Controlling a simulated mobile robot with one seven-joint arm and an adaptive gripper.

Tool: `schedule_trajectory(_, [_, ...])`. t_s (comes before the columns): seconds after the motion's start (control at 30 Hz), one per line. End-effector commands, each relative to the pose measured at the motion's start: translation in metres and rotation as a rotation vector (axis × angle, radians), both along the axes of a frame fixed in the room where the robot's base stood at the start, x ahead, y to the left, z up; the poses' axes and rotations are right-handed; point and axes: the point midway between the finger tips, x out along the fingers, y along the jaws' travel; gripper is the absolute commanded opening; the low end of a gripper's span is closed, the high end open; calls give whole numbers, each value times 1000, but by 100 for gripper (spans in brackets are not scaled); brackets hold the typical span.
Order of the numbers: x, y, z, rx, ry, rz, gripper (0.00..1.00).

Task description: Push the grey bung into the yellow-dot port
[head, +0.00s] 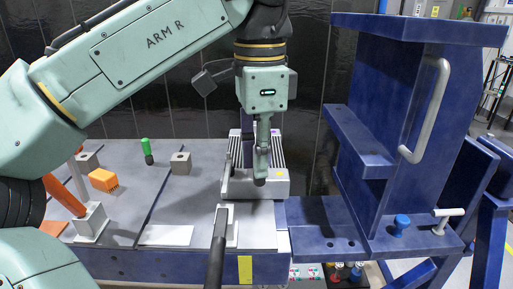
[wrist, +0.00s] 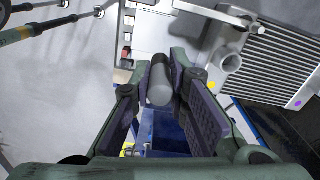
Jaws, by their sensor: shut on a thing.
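My gripper (head: 262,168) points down in front of the finned grey metal unit (head: 240,185) in the head view. It is shut on the grey bung (head: 260,182), whose dark lower end shows below the fingers. In the wrist view the bung (wrist: 160,82) lies between both finger pads of my gripper (wrist: 163,70). A yellow dot (head: 279,174) is on the unit's near end block, just right of the bung. In the wrist view the unit (wrist: 275,60) is at upper right, with a round open port stub (wrist: 230,62) apart from the bung.
A blue frame (head: 350,140) with a grey handle (head: 425,110) stands close on the right. A blue knob (head: 401,223) is on its base. On the grey bench at left are an orange brush (head: 103,180), a green-topped item (head: 146,147) and a grey block (head: 181,163).

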Motion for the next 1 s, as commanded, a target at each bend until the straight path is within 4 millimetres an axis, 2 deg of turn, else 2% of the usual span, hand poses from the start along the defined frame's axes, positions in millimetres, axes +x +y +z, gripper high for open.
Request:
schedule_trajectory(0.03, [14, -1, 2, -4, 2, -1, 0])
schedule_trajectory(0.2, [59, 2, -2, -4, 2, 0, 0])
schedule_trajectory(0.4, [92, 5, -7, -2, 1, 0, 0])
schedule_trajectory(0.53, [98, 5, -12, -1, 2, -1, 0])
schedule_trajectory(0.8, [97, 6, -43, -1, 2, -2, 0])
schedule_trajectory(1.0, [97, 6, -44, 0, -1, 1, 0])
